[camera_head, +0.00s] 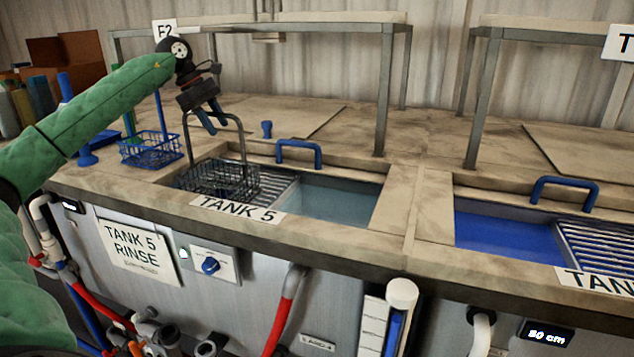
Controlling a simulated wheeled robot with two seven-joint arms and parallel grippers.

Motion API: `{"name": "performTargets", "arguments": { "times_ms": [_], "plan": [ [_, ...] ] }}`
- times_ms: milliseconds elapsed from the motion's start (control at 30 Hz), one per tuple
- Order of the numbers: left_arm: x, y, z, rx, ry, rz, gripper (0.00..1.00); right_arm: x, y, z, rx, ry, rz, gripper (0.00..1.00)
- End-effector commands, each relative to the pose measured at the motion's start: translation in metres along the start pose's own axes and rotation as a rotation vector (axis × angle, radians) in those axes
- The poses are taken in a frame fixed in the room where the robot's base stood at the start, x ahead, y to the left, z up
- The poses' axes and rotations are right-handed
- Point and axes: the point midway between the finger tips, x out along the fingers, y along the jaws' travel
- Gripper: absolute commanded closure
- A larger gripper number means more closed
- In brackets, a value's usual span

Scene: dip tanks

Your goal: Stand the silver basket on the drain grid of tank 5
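The silver basket (218,182), a dark wire basket with a tall arched handle, is upright at the left end of the tank 5 opening. It is over the slatted drain grid (281,190), whose bars show to its right. The basket's underside is hidden behind the tank's front rim, so contact with the grid cannot be made out. My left gripper (212,119) is at the top of the handle, pointing down, with its two fingers apart around the bar's height. My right gripper is out of view.
Tank 5's liquid (330,200) lies right of the grid, with a blue lid handle (299,150) behind it. A blue basket (150,148) stands on the counter to the left. A metal shelf frame (385,90) rises behind. A second tank with blue liquid (495,232) is right.

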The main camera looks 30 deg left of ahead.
Motion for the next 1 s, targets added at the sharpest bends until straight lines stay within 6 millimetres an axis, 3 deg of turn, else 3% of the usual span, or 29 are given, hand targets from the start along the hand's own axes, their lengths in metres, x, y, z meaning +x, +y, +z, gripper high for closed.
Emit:
{"name": "performTargets", "arguments": {
  "times_ms": [300,500,1000],
  "plan": [
    [-0.053,0.001,0.001,0.001,-0.002,0.004,0.62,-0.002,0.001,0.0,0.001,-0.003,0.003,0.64],
    [-0.073,0.001,0.0,0.0,-0.002,0.003,0.62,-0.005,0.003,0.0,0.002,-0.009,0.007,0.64],
    [-0.079,0.0,0.0,0.0,0.0,0.001,0.62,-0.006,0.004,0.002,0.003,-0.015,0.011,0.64]
  ]
}}
